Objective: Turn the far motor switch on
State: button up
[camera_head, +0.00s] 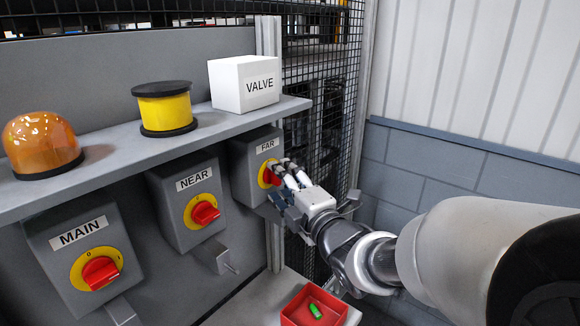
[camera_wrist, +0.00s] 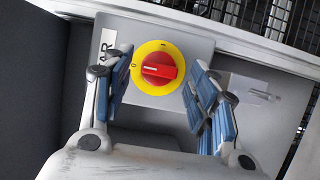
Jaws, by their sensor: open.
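The far motor switch is a grey box labelled FAR (camera_head: 244,160) on the panel, at the right of the row in the head view. It has a red knob on a yellow disc, partly hidden by my fingers there. In the wrist view the red knob (camera_wrist: 160,68) and its yellow disc (camera_wrist: 158,46) show fully, with the knob's white mark pointing sideways across the picture. My gripper (camera_head: 281,174) is open, its fingers at the knob. In the wrist view the fingers (camera_wrist: 160,92) stand either side of the knob with a gap on each side.
The NEAR switch (camera_head: 173,211) and MAIN switch (camera_head: 62,247) sit to the left. A shelf (camera_head: 110,166) above holds an orange beacon (camera_head: 42,141), a yellow spool (camera_head: 165,108) and a white VALVE box (camera_head: 238,95). A red tray (camera_head: 294,309) with a green item lies below.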

jog(key=shift+w+a, duration=0.2)
jog(key=shift+w, duration=0.15)
jog(key=shift+c, duration=0.2)
jog(key=c, duration=1)
